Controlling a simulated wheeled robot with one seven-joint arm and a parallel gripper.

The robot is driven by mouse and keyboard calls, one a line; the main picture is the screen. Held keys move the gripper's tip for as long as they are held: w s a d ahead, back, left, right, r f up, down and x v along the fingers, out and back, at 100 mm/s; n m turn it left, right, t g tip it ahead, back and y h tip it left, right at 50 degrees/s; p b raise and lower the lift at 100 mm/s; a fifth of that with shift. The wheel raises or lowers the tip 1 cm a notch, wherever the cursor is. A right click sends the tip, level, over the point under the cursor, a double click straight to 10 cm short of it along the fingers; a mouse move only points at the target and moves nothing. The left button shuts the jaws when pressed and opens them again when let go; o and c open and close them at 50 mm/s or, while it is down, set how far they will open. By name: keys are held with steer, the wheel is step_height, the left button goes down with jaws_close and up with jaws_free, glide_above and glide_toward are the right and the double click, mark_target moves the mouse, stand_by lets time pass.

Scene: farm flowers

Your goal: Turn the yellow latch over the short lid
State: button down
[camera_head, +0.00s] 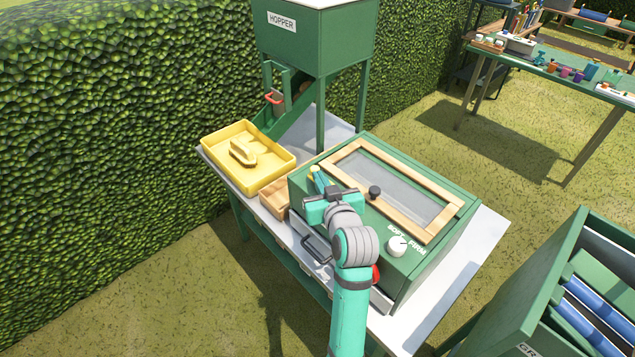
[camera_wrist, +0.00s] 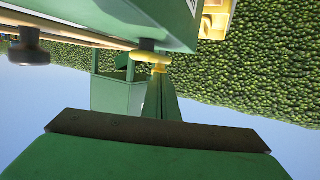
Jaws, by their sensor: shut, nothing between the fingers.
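The green box (camera_head: 440,245) stands on the table with a wooden-framed glass lid (camera_head: 440,218) lying flat on top; a black knob (camera_head: 375,192) shows on it. The yellow latch (camera_head: 314,172) is at the box's far left corner, mostly hidden by my gripper. In the wrist view the yellow latch (camera_wrist: 148,57) shows on a grey pivot at the box's edge. My gripper (camera_head: 317,175) is shut and empty, its fingertips (camera_wrist: 160,75) right at the latch. I cannot tell whether they touch it or whether the latch overlaps the lid frame.
A white dial (camera_head: 398,246) and a black handle (camera_head: 317,247) are on the box's near sides. A wooden tray (camera_head: 272,203) and a yellow tray (camera_head: 232,180) stand to the left. The green hopper (camera_head: 318,45) rises behind. The table (camera_head: 475,243) is bare at the right.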

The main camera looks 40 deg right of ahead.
steer(key=shift+w+d+f, duration=0.1)
steer(key=shift+w+d, duration=0.1)
steer(key=shift+w, duration=0.2)
